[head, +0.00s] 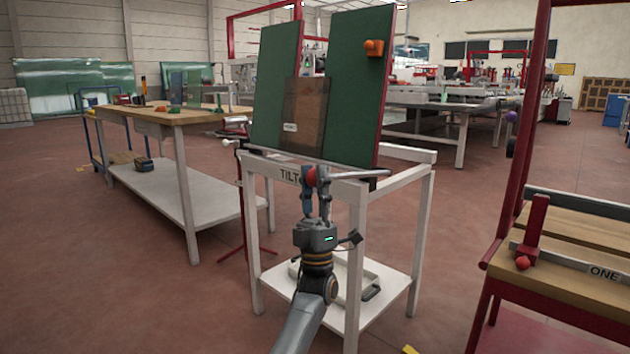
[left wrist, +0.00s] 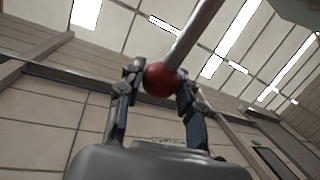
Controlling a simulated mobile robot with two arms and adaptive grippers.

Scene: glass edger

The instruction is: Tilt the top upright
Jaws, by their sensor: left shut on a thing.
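The green top (head: 352,95) of the white tilt stand (head: 425,156) stands steeply, close to upright, in two green panels with a gap between them. A brownish see-through pane (head: 305,110) with a small label rests against its lower middle. My left gripper (head: 317,184) is at the stand's front edge, shut on a red ball knob (head: 311,174). The left wrist view shows the red knob (left wrist: 160,79) between the two fingers, with a grey rod (left wrist: 196,32) running up from it. My right gripper is not in view.
An orange block-like piece (head: 373,47) is on the top's right panel. The floor (head: 450,230) between stand and rack is clear.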

